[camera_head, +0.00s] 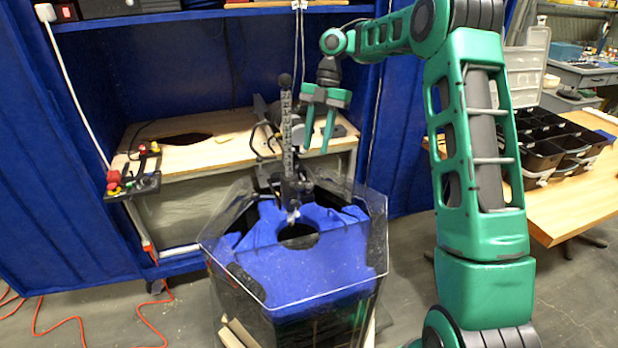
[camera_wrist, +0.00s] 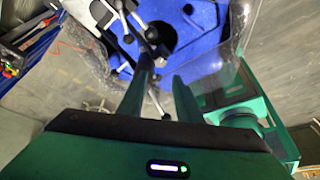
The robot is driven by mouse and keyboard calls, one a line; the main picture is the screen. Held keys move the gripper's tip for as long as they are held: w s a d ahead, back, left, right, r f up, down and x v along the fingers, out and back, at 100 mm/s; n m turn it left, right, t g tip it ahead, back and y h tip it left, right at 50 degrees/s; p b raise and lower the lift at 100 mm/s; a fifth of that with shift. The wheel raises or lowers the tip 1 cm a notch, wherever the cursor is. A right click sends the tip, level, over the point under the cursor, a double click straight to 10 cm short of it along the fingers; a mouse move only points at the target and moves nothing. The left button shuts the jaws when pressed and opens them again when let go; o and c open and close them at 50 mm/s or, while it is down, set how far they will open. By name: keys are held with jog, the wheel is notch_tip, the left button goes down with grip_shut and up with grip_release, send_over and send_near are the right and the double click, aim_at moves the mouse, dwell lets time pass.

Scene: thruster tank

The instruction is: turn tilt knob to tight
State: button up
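The thruster assembly (camera_head: 290,150) stands upright over the clear tank (camera_head: 378,235), with a dark toothed post and a black clamp (camera_head: 291,190) at its lower end. Small pale metal parts (camera_head: 293,215) show below the clamp. In the wrist view, dark rods with silver ends (camera_wrist: 151,34) lie just beyond my fingertips. I cannot tell for certain which part is the tilt knob. My gripper (camera_head: 316,146) hangs fingers down, just right of the post, apart from it in the head view. Its two fingers (camera_wrist: 162,68) are spread with nothing held between them.
A wooden bench (camera_head: 215,152) stands behind the tank, with a control box (camera_head: 133,185) at its left end. A black organizer (camera_head: 548,135) sits on the right table (camera_head: 575,205). Orange cables (camera_head: 60,322) lie on the left floor. Blue curtains (camera_head: 60,165) hang around the bench.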

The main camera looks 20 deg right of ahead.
aim_at(308, 185)
jog(key=x, duration=1)
jog(key=shift+f, duration=0.3)
jog(key=shift+c, duration=0.6)
jog(key=c, duration=0.6)
